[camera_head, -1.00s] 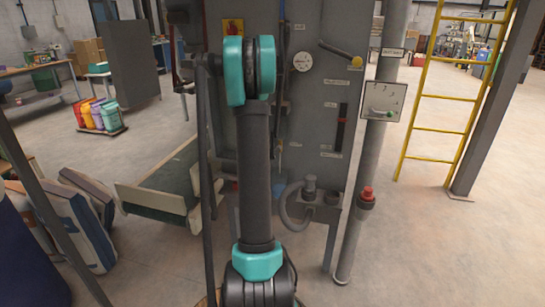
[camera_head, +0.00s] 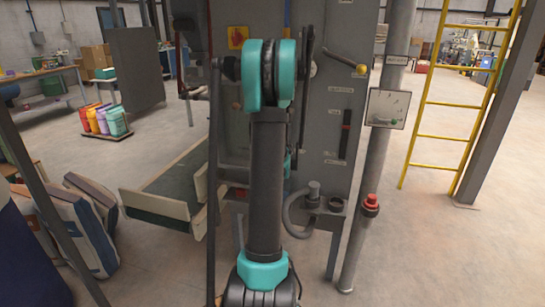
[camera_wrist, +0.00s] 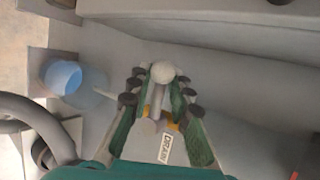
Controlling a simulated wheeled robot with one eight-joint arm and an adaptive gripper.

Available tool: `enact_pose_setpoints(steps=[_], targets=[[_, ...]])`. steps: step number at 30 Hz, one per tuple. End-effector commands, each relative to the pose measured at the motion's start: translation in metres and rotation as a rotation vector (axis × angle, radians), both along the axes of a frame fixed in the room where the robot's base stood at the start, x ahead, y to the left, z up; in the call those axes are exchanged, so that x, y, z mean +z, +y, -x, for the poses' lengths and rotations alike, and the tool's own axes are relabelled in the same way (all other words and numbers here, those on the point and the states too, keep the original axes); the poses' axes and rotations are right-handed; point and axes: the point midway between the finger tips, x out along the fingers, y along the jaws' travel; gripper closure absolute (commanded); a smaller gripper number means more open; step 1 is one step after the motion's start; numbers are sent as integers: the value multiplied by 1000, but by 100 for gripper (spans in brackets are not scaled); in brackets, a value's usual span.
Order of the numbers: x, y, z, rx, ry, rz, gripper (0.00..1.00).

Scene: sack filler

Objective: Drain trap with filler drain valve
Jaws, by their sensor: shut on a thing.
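The filler drain valve shows in the wrist view as a small lever with a pale round knob (camera_wrist: 162,72), beside a white tag reading DRAIN (camera_wrist: 167,149). My gripper (camera_wrist: 161,88) has its green fingers on both sides of this lever and is shut on it, with the knob standing out past the fingertips. A blue round cup-like part (camera_wrist: 63,77) sits left of the gripper; I cannot tell if it is the trap. In the head view my arm covers the middle of the grey filler cabinet (camera_head: 340,110), and the gripper and valve are hidden behind it.
A grey pipe (camera_head: 372,170) with a red-capped fitting (camera_head: 370,203) stands right of the cabinet. A yellow ladder (camera_head: 455,100) stands farther right. Filled sacks (camera_head: 85,225) lean at the lower left, next to a green-bedded conveyor (camera_head: 165,200). Floor is clear at the lower right.

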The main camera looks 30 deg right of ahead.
Motion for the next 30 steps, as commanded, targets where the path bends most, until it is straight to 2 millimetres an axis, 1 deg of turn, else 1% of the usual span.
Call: enact_pose_setpoints(steps=[14,15,19,30], targets=[[0,1,1,2,-8,-9,100],[0,1,1,2,-8,-9,76],[0,1,0,1,-8,-8,60],[2,2,3,0,-8,-8,60]])
